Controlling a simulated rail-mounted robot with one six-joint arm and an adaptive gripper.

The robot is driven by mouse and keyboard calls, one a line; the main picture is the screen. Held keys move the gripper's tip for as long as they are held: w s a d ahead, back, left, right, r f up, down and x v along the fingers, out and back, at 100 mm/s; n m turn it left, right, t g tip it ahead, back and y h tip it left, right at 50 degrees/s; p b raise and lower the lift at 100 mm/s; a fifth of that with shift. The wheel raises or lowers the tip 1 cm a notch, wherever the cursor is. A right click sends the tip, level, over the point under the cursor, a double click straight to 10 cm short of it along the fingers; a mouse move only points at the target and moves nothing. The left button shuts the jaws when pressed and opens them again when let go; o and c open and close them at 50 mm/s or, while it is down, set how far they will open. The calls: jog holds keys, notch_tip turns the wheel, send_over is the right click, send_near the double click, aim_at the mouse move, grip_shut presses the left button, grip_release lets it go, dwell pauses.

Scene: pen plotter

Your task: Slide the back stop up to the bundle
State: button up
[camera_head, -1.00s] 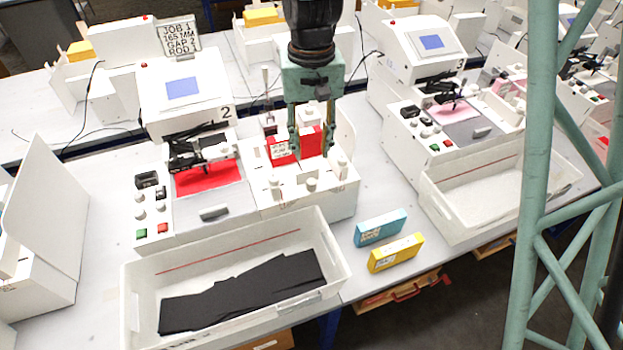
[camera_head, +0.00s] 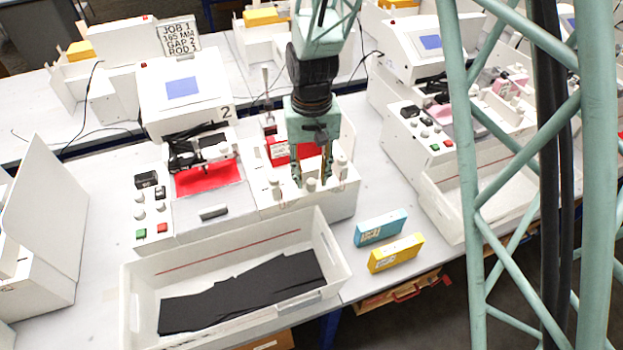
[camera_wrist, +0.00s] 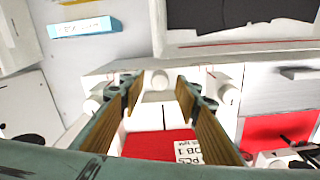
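A red bundle (camera_head: 280,151) with a white label lies in the white feeder right of plotter 2. It also shows in the wrist view (camera_wrist: 150,143), below and between the fingers. A white block with a round knob (camera_wrist: 160,79) is at the feeder's front middle, apparently the back stop. My gripper (camera_head: 312,181) is low over the feeder front, pointing down. In the wrist view my gripper (camera_wrist: 157,82) is open, one finger on each side of the knob, with visible gaps.
Other white knobs (camera_head: 276,188) flank the gripper on the feeder front. A white tray (camera_head: 135,290) with black sheets stands in front. A blue box (camera_head: 381,228) and a yellow box (camera_head: 396,253) lie to the right. Plotter 2 (camera_head: 185,90) is left of the gripper.

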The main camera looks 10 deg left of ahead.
jog(key=shift+f, duration=0.6)
jog(key=shift+c, duration=0.2)
grip_shut()
jog(key=shift+w, duration=0.1)
